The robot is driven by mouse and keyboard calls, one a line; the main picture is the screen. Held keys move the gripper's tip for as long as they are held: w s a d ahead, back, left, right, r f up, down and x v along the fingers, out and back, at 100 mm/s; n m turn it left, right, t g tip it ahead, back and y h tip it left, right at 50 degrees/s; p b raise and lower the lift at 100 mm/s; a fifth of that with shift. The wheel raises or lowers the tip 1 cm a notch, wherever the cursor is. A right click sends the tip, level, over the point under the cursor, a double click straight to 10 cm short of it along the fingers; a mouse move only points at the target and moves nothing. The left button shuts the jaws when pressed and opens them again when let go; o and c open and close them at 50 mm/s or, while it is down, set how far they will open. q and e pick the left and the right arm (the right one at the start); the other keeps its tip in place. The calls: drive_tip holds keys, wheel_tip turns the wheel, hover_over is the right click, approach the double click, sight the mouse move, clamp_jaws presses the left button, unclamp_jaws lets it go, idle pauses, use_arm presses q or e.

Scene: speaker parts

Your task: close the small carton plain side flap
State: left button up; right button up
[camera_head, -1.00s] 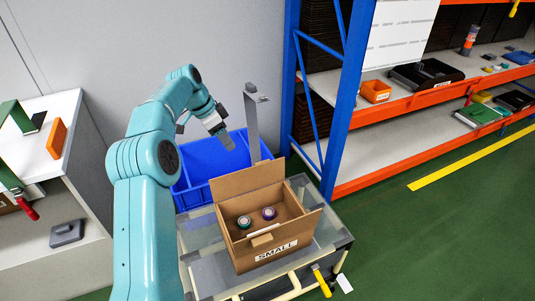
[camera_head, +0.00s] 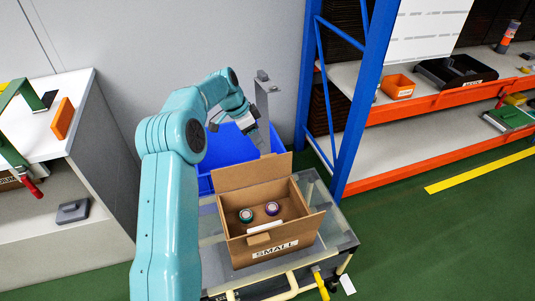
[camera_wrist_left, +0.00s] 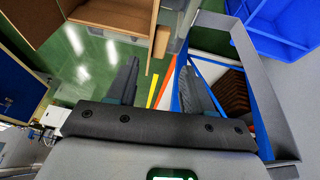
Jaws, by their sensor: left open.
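The small carton (camera_head: 240,252) stands on the cart with its top open and a white SMALL label on its front. Its back flap (camera_head: 250,172) stands up, and a flap at the front right (camera_head: 306,226) leans outward. Two round parts, one teal-ringed (camera_head: 246,215) and one purple-ringed (camera_head: 272,208), are inside. My left gripper (camera_head: 260,143) is open and empty, above and behind the back flap. In the left wrist view its two fingers (camera_wrist_left: 160,88) are apart, with brown cardboard (camera_wrist_left: 115,14) beyond them. My right gripper is out of view.
A blue bin (camera_head: 228,152) stands behind the carton, with a grey upright post (camera_head: 262,105) beside my gripper. A blue and orange shelf rack (camera_head: 350,110) is at the right. A white cabinet (camera_head: 75,130) is at the left. The green floor at right is clear.

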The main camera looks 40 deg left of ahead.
sight(268, 156)
use_arm(q)
drive_tip(key=x, duration=0.8)
drive_tip(key=shift+w+f, duration=0.15)
drive_tip(key=shift+f, duration=0.15)
clamp_jaws()
